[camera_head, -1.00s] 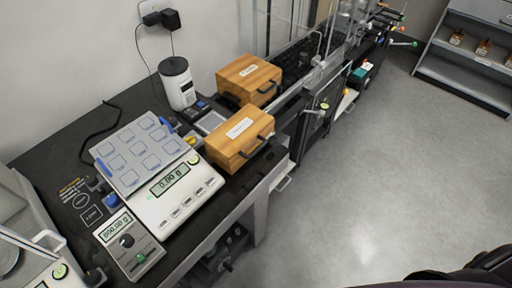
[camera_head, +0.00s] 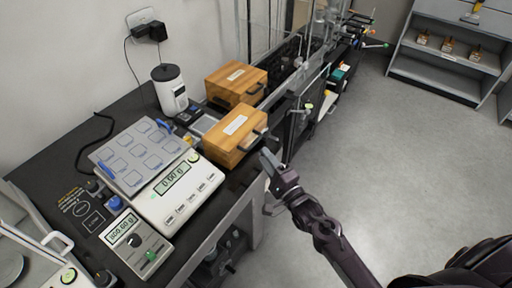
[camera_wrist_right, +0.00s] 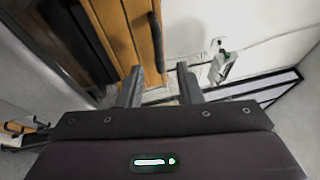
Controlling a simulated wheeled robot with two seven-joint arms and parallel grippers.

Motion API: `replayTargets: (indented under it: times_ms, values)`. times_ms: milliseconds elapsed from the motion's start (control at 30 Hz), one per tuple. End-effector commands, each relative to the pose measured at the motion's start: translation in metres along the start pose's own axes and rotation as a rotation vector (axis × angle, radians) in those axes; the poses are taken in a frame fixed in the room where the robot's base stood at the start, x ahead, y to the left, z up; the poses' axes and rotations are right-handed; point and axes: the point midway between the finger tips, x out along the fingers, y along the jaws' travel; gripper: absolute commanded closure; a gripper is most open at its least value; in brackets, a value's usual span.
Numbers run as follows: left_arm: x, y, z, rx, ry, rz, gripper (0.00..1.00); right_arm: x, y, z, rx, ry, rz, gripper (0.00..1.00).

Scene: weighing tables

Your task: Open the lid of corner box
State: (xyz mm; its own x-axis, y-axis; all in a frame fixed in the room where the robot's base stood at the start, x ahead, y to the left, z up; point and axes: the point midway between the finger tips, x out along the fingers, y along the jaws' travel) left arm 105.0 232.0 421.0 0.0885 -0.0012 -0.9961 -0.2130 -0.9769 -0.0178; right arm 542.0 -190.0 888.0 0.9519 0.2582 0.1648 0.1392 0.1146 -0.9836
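Two wooden boxes with white labels and dark handles stand on the black table. The front box (camera_head: 232,148) is at the table's right edge, its lid shut. The rear box (camera_head: 222,86) stands behind it against the back, also shut. The names on the labels are too small to read. My right gripper (camera_head: 268,160) is just right of the front box, near its handle (camera_head: 252,143). In the right wrist view the gripper (camera_wrist_right: 160,87) is open and empty, its fingers apart below a wooden box face (camera_wrist_right: 128,35) and dark handle (camera_wrist_right: 157,42). My left gripper is out of view.
A large scale (camera_head: 190,207) stands left of the front box, with a smaller scale (camera_head: 135,240) in front. A white cylinder device (camera_head: 171,90) is behind. Glass-framed equipment (camera_head: 285,60) stands beyond the boxes. The floor on the right is clear.

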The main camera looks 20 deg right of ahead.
Motion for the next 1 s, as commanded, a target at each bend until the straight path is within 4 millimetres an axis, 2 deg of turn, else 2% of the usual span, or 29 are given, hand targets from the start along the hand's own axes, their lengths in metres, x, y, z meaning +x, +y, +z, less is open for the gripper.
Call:
replayTargets:
  times_ms: [100, 300, 667, 933, 1000]
  values:
    - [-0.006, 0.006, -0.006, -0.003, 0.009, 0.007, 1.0, 0.023, -0.002, 0.0, -0.001, 0.0, -0.001, 0.68]
    - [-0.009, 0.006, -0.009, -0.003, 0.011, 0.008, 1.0, 0.047, -0.001, 0.0, -0.002, 0.001, 0.001, 0.68]
    - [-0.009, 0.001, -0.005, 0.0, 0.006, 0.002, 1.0, 0.054, 0.001, 0.0, -0.002, 0.001, 0.003, 0.68]
    - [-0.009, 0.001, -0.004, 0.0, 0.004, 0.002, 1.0, 0.054, 0.001, 0.0, -0.002, 0.001, 0.003, 1.0]
    - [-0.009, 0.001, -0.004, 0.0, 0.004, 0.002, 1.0, 0.054, 0.001, 0.0, -0.002, 0.001, 0.003, 1.0]
